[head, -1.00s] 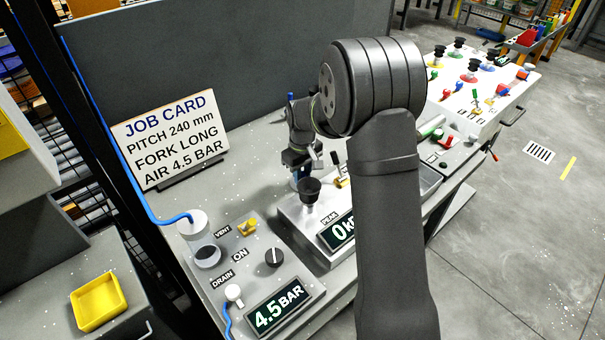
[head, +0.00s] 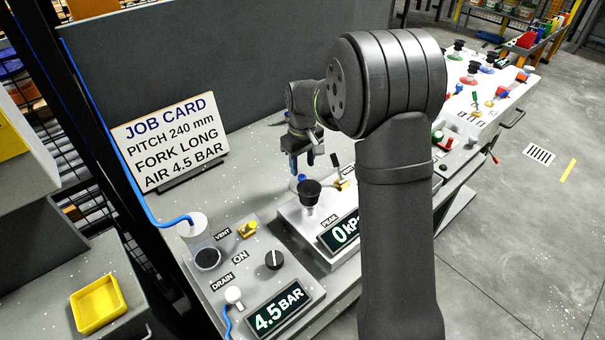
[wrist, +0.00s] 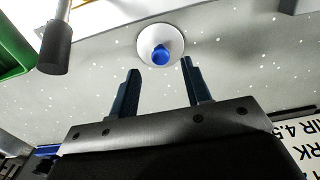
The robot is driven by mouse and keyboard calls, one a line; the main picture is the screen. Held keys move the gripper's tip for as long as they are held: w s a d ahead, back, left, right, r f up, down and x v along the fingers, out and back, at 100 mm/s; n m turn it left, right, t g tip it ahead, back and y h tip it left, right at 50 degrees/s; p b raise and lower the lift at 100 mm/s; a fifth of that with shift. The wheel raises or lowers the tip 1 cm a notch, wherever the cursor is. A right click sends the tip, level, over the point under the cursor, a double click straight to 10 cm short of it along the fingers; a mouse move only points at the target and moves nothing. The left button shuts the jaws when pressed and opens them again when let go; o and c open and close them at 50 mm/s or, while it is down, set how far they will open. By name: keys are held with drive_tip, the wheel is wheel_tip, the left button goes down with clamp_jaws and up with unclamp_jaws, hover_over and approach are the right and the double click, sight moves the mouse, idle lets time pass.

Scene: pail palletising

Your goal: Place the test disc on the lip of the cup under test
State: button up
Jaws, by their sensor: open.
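The test disc is a white disc with a blue knob (wrist: 160,54). In the wrist view it lies on the speckled bench, beyond and between my fingertips. In the head view its blue knob (head: 301,178) shows just behind the cup. The cup under test (head: 310,187) looks like the black suction cup on a pale post, upright on the white gauge unit. Its lip faces up and nothing sits on it. My gripper (head: 302,167) is open and empty above the disc, behind the cup. The wrist view shows both dark-blue fingers (wrist: 159,70) apart, with nothing between them.
A black-tipped lever (head: 336,160) stands right of my gripper, near the cup. The gauge display (head: 343,232) reads 0. The front panel has a black knob (head: 274,259) and a 4.5 BAR display (head: 277,308). A job card (head: 170,143) stands at left. My arm hides part of the bench.

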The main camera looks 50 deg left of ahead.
drive_tip(key=shift+o, duration=0.5)
wheel_tip(320, 180, up, 6)
drive_tip(key=shift+r, duration=0.25)
wheel_tip(320, 180, up, 5)
hover_over(302, 176)
drive_tip(key=f, duration=1.1)
drive_tip(key=shift+s+f, duration=0.15)
drive_tip(key=shift+s, duration=0.05)
drive_tip(key=shift+w+d+f, duration=0.1)
drive_tip(key=shift+w+f, duration=0.05)
drive_tip(key=shift+f, duration=2.9)
clamp_jaws()
